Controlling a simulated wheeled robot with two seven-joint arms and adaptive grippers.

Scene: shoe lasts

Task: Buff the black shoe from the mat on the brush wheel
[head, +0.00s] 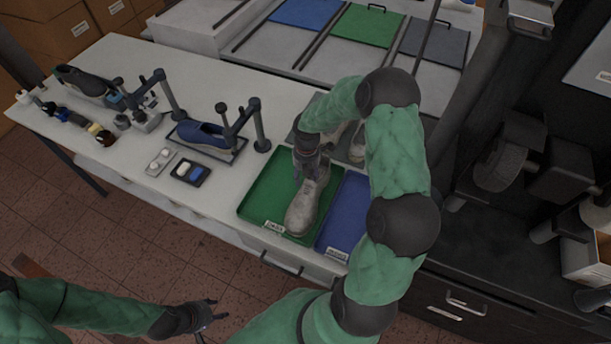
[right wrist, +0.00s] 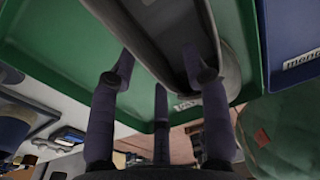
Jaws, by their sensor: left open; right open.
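A grey shoe (head: 306,203) lies in the green tray (head: 256,197). My right gripper (head: 309,170) is open at its heel end; in the right wrist view its fingers (right wrist: 160,85) stand around the shoe's grey edge (right wrist: 150,30), contact unclear. My left gripper (head: 207,312) is open and empty, low in front of the table. A dark shoe (head: 85,80) sits at the table's far left beside a clamp stand. A round wheel (head: 497,168) shows on the dark machine at the right; I cannot tell if it is the brush wheel. No plainly black shoe on a mat is visible.
A blue tray (head: 345,212) adjoins the green tray. More shoes (head: 357,145) are partly hidden behind my right arm. The table's back left is clear.

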